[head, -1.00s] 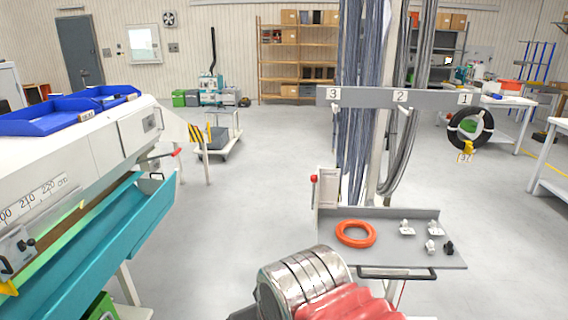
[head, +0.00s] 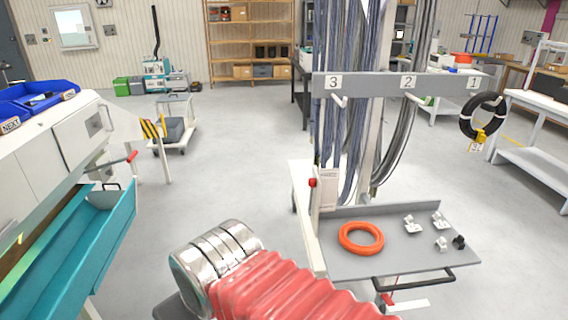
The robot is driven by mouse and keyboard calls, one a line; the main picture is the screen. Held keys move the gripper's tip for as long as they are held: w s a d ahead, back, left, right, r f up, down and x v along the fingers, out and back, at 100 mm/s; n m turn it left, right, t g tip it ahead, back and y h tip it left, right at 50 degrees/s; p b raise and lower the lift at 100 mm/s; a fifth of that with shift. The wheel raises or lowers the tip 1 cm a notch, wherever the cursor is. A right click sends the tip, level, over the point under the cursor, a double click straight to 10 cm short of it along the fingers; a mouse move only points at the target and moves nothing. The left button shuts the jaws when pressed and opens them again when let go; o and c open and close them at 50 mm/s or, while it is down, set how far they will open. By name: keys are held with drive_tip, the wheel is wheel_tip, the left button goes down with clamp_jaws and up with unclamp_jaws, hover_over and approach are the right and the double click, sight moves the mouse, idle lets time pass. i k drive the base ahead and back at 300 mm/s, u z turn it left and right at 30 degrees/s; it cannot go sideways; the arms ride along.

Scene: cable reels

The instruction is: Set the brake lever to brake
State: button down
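The reel cart carries a small lever with a red knob (head: 312,183) beside a pale label plate (head: 328,188), at the left rear of its grey tray. The lettering on the plate is too small to read, so I cannot tell the lever's setting. A second red-ended part (head: 388,300) shows low under the tray, by a white plate; I cannot tell what it is. My arm, with red bellows and a metal joint, crosses the bottom middle, in front of and left of the tray. My gripper is not in view.
The tray (head: 345,266) holds an orange ring (head: 361,238) and several small fittings. A dark handle bar (head: 425,279) runs along its front. Cables hang from a numbered rail (head: 370,84). A white machine with a teal trough (head: 100,245) stands left. Open floor lies between.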

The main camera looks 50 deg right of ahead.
sight(312, 182)
drive_tip(key=z, duration=0.2)
drive_tip(key=i, duration=1.85)
drive_tip(key=z, duration=0.4)
